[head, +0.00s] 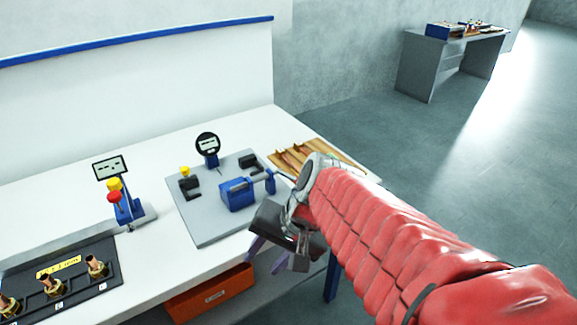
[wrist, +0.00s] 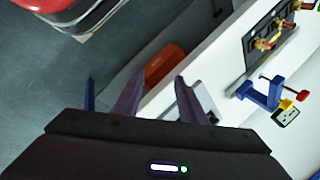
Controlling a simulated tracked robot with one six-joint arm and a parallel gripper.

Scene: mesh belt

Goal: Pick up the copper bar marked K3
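Several copper-coloured bars (head: 290,157) lie together at the far right corner of the white bench, partly hidden behind my arm. No K3 mark can be read on any of them. My gripper (head: 265,258) is at the bench's front edge, nearer the camera than the bars and apart from them. In the wrist view my gripper (wrist: 160,80) has its two fingers apart with nothing held between them. The bars do not show in the wrist view.
A grey plate (head: 212,222) with a blue vise (head: 238,194) and a dial gauge (head: 208,144) stands beside my gripper. A blue stand (head: 125,210) and black fitting rack (head: 75,290) are left. An orange bin (head: 210,293) sits below. Open floor lies right.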

